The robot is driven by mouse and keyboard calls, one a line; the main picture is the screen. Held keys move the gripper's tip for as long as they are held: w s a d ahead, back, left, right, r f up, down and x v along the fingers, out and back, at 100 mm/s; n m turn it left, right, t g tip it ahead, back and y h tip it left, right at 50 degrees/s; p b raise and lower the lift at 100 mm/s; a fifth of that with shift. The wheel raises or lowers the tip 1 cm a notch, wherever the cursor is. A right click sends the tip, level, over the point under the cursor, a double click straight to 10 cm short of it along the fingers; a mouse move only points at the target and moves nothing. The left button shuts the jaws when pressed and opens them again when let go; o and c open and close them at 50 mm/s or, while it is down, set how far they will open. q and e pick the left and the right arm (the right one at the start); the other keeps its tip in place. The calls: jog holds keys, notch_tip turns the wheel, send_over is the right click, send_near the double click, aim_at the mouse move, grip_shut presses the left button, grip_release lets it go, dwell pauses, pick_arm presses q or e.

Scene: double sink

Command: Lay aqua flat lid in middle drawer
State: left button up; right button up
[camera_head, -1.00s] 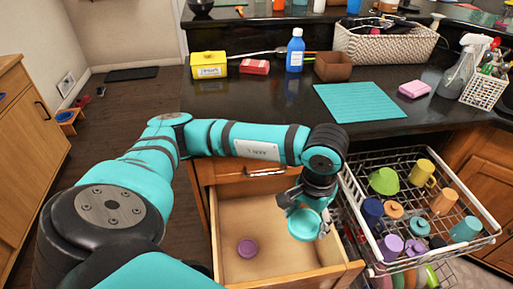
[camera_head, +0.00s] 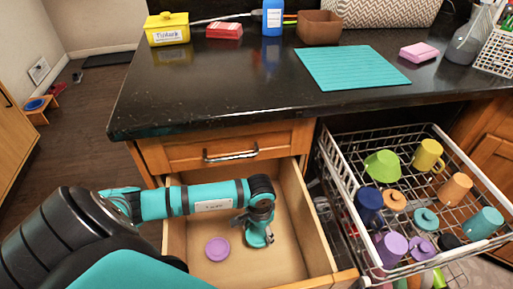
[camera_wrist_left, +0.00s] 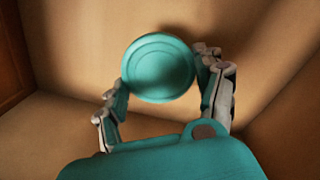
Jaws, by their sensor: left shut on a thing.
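The aqua flat lid (camera_wrist_left: 158,68) is a round disc with a raised rim, held between the fingers of my left gripper (camera_wrist_left: 165,88) in the left wrist view. In the head view my left gripper (camera_head: 258,236) is down inside the open middle drawer (camera_head: 318,215), and the lid is mostly hidden by the gripper there. The gripper is shut on the lid. A purple lid (camera_head: 217,249) lies flat on the drawer floor to the left of the gripper. Whether the aqua lid touches the drawer floor is unclear. My right gripper is out of view.
A pulled-out white dish rack (camera_head: 340,180) with several cups and lids stands right of the drawer. A shut drawer (camera_head: 225,150) and the black counter (camera_head: 220,95) are above. The drawer floor has free room in front of the gripper.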

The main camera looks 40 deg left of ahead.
aim_at(259, 238)
pick_arm(q)
notch_tip(259, 238, down, 5)
jog(key=shift+r+b, duration=0.1)
jog(key=shift+b, duration=0.25)
jog(key=shift+f, duration=0.2)
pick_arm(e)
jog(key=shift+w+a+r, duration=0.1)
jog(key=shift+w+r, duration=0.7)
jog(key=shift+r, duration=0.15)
pick_arm(q)
jog(key=shift+w, duration=0.1)
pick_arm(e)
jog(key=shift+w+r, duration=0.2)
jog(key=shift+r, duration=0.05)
pick_arm(q)
jog(key=shift+f, duration=0.1)
jog(key=o, duration=1)
jog(key=shift+o, duration=0.2)
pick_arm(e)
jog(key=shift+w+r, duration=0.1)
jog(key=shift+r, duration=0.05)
pick_arm(q)
jog(key=shift+r, duration=0.2)
